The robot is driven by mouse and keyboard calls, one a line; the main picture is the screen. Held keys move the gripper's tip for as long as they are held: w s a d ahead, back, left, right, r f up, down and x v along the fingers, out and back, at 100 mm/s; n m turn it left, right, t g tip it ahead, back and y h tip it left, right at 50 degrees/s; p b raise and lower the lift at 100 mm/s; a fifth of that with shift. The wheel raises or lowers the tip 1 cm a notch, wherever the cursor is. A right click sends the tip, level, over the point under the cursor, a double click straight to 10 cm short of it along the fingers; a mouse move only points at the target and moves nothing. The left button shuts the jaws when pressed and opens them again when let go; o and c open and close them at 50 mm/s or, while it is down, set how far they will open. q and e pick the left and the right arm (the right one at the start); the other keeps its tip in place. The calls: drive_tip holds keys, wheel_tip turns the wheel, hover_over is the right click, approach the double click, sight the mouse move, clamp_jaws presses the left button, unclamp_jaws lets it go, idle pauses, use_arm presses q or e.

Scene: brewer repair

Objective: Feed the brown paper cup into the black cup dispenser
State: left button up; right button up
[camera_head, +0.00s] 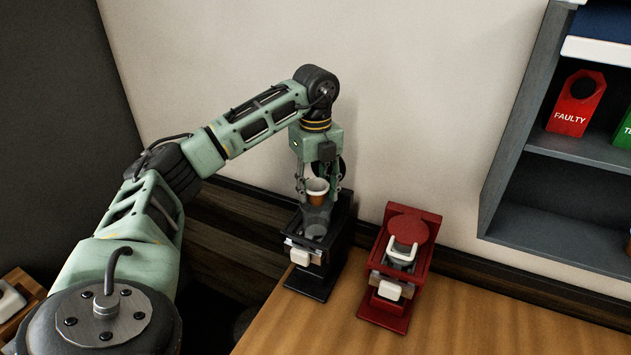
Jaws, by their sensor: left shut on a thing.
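The brown paper cup (316,197) with a pale rim is upright between the fingers of my left gripper (318,188), which is shut on it. The gripper points down above the black cup dispenser (322,274), which stands at the left end of the wooden counter. The cup is over the dispenser's round grey opening; I cannot tell whether its base touches it. My left arm comes in from the lower left and reaches over to the dispenser. My right gripper is not in view.
A red machine (411,250) stands close to the right of the black dispenser. The counter (480,320) is clear farther right. A grey shelf (520,130) on the right wall holds a red "FAULTY" tag (576,104) and a green tag (625,128). A wooden tray (28,287) shows at lower left.

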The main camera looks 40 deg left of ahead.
sight(314, 204)
use_arm(q)
drive_tip(key=shift+f+b, duration=0.6)
drive_tip(key=shift+f, duration=0.65)
drive_tip(key=shift+s+d+f, duration=0.2)
drive_tip(key=shift+s+f, duration=0.1)
drive_tip(key=shift+f, duration=0.15)
drive_tip(key=shift+c, duration=0.6)
drive_tip(key=o, duration=1)
drive_tip(key=shift+w+f, duration=0.2)
drive_tip(key=shift+f, duration=0.05)
drive_tip(key=shift+r, duration=0.2)
wheel_tip(314, 204, up, 8)
drive_tip(key=shift+r, duration=0.1)
